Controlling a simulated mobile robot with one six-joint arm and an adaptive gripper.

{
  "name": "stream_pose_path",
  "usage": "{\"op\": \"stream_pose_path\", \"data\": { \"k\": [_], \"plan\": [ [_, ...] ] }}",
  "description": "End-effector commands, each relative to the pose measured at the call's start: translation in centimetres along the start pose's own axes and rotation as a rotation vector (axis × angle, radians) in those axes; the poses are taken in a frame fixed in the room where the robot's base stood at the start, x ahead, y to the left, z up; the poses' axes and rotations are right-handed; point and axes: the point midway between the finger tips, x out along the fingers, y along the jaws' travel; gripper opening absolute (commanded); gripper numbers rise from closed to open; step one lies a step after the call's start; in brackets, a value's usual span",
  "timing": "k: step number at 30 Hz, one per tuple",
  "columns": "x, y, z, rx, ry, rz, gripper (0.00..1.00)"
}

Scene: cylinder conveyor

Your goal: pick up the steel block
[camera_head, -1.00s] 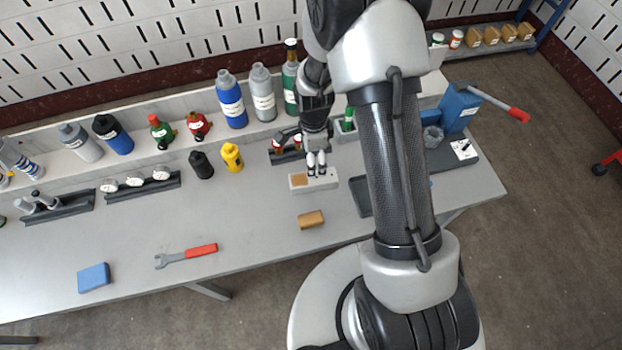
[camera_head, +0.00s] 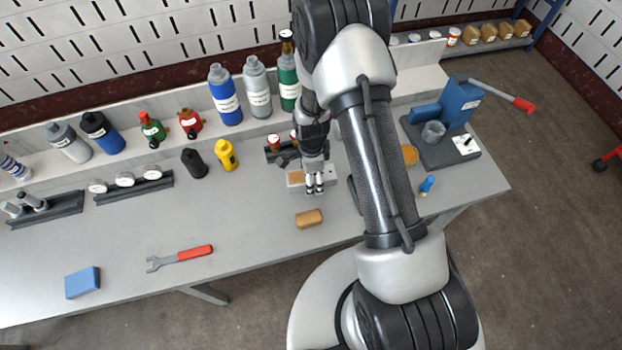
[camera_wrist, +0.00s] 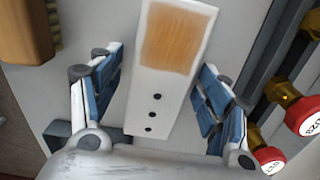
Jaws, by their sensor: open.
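The steel block is a long pale block with a rust-brown patch and three dark holes. In the head view the block (camera_head: 296,179) lies on the grey bench, partly hidden behind my gripper (camera_head: 314,189). In the wrist view the block (camera_wrist: 183,75) runs up between the two blue-padded fingers of my gripper (camera_wrist: 160,65). The fingers are spread wide, one on each side, with a gap to the block on both sides.
A brown wooden brush (camera_head: 309,219) lies just in front of the block; it also shows in the wrist view (camera_wrist: 25,30). A red-handled wrench (camera_head: 182,257) and blue sponge (camera_head: 82,282) lie left.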

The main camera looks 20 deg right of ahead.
Motion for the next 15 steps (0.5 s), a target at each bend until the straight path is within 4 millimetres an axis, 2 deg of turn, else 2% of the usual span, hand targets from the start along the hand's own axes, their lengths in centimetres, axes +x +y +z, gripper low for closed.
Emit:
{"op": "stream_pose_path", "data": {
  "k": [4, 15],
  "plan": [
    [-0.14, -0.04, 0.01, 0.0, 0.0, -0.001, 0.7],
    [-0.14, -0.01, 0.01, 0.0, 0.0, 0.0, 0.45]
  ]
}}
